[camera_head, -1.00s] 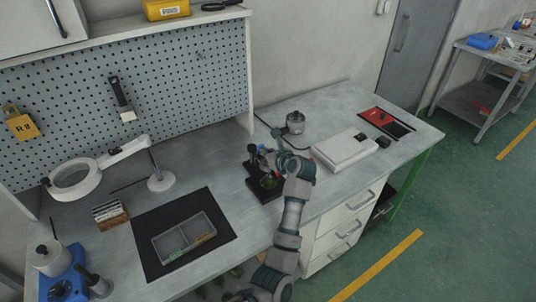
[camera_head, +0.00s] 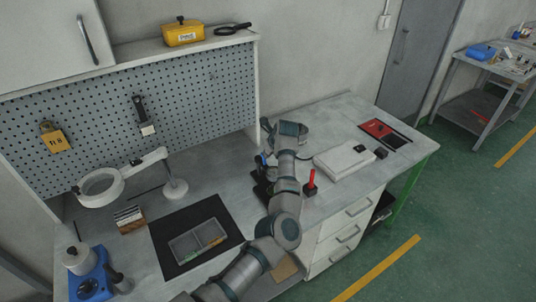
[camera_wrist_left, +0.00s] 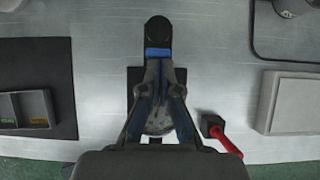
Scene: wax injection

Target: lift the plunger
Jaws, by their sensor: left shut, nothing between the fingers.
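A small device with a black base (camera_wrist_left: 133,92), a black top (camera_wrist_left: 158,32) and a blue band (camera_wrist_left: 158,52) stands on the bench. In the head view my arm covers most of it; its dark base (camera_head: 262,190) shows at the arm's left. My left gripper (camera_wrist_left: 162,72) is shut and empty, its fingertips over the device just below the blue band in the wrist view. I cannot tell whether they touch it. A red handle (camera_head: 311,180) on a dark block stands right of my arm; it also shows in the wrist view (camera_wrist_left: 226,138). I cannot make out the plunger. My right gripper is out of view.
A white box (camera_head: 343,160) lies to the right. A black mat (camera_head: 165,229) with a grey tray (camera_head: 176,250) lies to the left. A magnifier lamp (camera_head: 174,188) stands behind the mat. The bench between box and back wall looks clear.

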